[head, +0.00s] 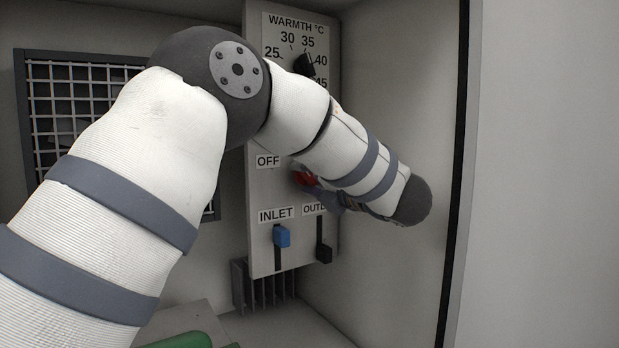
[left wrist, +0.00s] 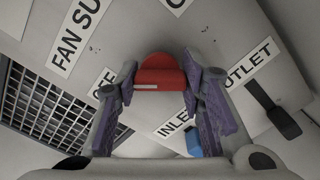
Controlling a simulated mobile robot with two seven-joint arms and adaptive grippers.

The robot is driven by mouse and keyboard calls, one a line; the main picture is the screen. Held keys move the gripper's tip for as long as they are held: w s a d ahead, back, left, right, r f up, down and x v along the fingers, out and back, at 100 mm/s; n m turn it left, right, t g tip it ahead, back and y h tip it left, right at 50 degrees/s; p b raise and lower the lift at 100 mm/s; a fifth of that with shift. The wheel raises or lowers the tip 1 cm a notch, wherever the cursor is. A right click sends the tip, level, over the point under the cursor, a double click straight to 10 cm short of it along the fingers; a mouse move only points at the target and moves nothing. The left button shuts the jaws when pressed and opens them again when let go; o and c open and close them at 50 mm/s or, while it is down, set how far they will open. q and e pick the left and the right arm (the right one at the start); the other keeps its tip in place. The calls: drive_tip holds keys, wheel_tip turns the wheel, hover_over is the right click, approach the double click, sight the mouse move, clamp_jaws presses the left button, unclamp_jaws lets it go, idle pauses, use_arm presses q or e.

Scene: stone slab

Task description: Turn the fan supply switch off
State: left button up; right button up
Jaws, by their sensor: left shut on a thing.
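The red fan supply switch handle (head: 303,178) is on the upright grey control panel (head: 262,205), just right of and below the OFF label (head: 268,161). My forearm hides most of it in the head view. In the left wrist view the red handle (left wrist: 160,72) sits between the purple finger pads of my left gripper (left wrist: 159,78), one on each side. The gripper is shut on the handle. In the left wrist view the FAN SUPPLY label (left wrist: 74,38) is partly cut off. I cannot tell the switch's exact position. My right gripper is not in view.
Above is the WARMTH dial (head: 305,65). Below are the blue INLET slider (head: 281,236) and the black OUTLET slider (head: 323,253), close to the gripper. A barred vent (head: 60,100) is at left, a cabinet side wall (head: 400,90) at right.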

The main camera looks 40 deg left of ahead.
use_arm(q)
drive_tip(key=o, duration=1.2)
drive_tip(key=shift+c, duration=0.2)
drive_tip(key=v, duration=1.2)
